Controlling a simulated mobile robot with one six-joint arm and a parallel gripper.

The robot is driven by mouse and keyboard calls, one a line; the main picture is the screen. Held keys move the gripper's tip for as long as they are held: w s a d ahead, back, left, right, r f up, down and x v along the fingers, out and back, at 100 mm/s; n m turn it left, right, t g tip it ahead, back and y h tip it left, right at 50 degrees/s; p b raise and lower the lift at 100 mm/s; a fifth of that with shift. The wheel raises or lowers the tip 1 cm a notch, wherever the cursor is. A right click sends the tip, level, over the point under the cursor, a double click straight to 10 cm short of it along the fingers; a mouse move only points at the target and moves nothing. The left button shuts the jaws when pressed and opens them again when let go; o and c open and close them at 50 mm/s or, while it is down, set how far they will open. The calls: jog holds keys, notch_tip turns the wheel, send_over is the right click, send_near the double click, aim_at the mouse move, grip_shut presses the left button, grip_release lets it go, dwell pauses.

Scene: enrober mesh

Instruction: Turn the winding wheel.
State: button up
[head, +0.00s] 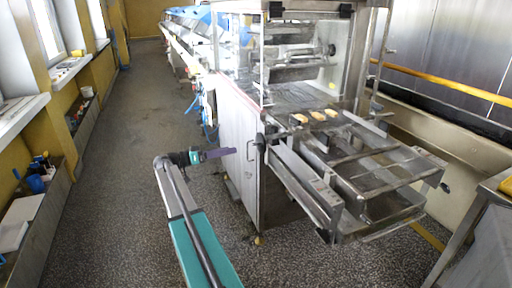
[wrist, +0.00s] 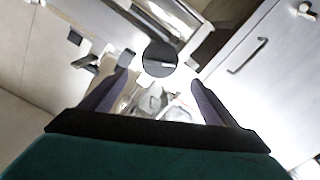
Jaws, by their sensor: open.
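The winding wheel (wrist: 152,58) is a dark round disc with a small pale handle mark, in the upper middle of the wrist view. In the head view the wheel (head: 260,141) shows as a small dark shape at the near corner of the machine. My gripper (head: 232,152) points right toward it, with a small gap between. In the wrist view my gripper (wrist: 160,78) has its two purple fingers spread apart. The wheel appears between and beyond the fingertips. Nothing is held. Whether the wheel has turned cannot be told.
The machine's grey cabinet door (head: 238,150) with a handle is close beside my gripper. A metal mesh conveyor (head: 370,170) extends to the right of the wheel, and several small food pieces (head: 318,115) lie on its upstream part. The speckled floor aisle (head: 140,110) on the left is clear.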

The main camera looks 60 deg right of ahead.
aim_at(262, 143)
jog(key=shift+d, duration=0.1)
jog(key=p+x, duration=0.1)
jog(key=x, duration=1.2)
jog(key=shift+s+d, duration=0.2)
jog(key=shift+s, duration=0.05)
jog(key=c, duration=0.7)
jog(key=shift+f, duration=0.1)
jog(key=m+b, duration=0.1)
jog(key=b, duration=0.2)
jog(key=shift+f, duration=0.15)
jog(key=m+b, duration=0.2)
jog(key=b, duration=0.3)
jog(key=shift+w, duration=0.1)
jog(key=shift+m+b, duration=0.4)
jog(key=shift+b, duration=0.35)
